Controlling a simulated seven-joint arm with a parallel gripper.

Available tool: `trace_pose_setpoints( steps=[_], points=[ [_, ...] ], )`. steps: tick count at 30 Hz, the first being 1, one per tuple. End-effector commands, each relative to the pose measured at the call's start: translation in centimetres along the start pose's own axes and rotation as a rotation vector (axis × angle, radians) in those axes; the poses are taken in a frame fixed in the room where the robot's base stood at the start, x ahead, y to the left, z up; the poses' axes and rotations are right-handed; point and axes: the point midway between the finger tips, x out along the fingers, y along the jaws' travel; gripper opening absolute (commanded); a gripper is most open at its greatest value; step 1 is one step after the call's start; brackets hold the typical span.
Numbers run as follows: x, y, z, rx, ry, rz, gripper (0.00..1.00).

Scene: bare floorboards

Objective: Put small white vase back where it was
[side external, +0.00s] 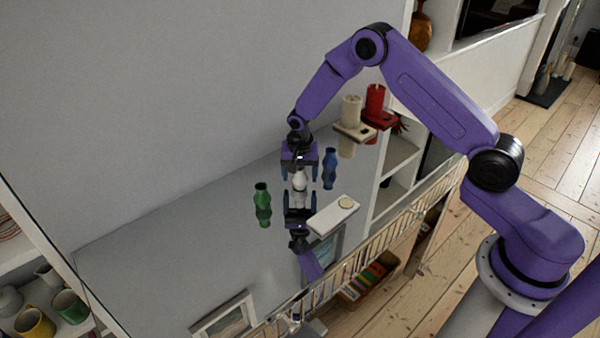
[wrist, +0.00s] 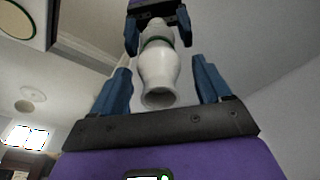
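The small white vase (side external: 300,182) appears upright on a glossy, mirror-like grey surface (side external: 180,240), between the green and blue vases. My gripper (side external: 300,172) points down from above, with one finger on each side of the vase. In the wrist view the vase (wrist: 157,72) sits between the blue fingers (wrist: 162,66), with visible gaps on both sides, so the gripper is open around it. The vase and gripper are mirrored in the surface, at the top of the wrist view. Whether the base fully touches the surface is hard to tell.
A green vase (side external: 262,203) stands left of my gripper and a blue vase (side external: 330,168) close to its right. A white flat block (side external: 334,216) lies nearer the front edge. Cream (side external: 351,109) and red (side external: 375,99) cylinders stand further right. The left of the surface is clear.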

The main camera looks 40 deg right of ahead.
Motion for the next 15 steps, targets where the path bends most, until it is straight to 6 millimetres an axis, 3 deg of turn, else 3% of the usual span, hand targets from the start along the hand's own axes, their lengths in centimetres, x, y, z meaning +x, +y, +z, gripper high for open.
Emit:
trace_pose_setpoints(
  steps=[8, 15],
  points=[
    [-1.3, -0.1, -0.1, 0.0, 0.001, -0.001, 0.77],
    [-5.6, -0.1, -0.1, 0.0, 0.002, -0.003, 0.77]
  ],
)
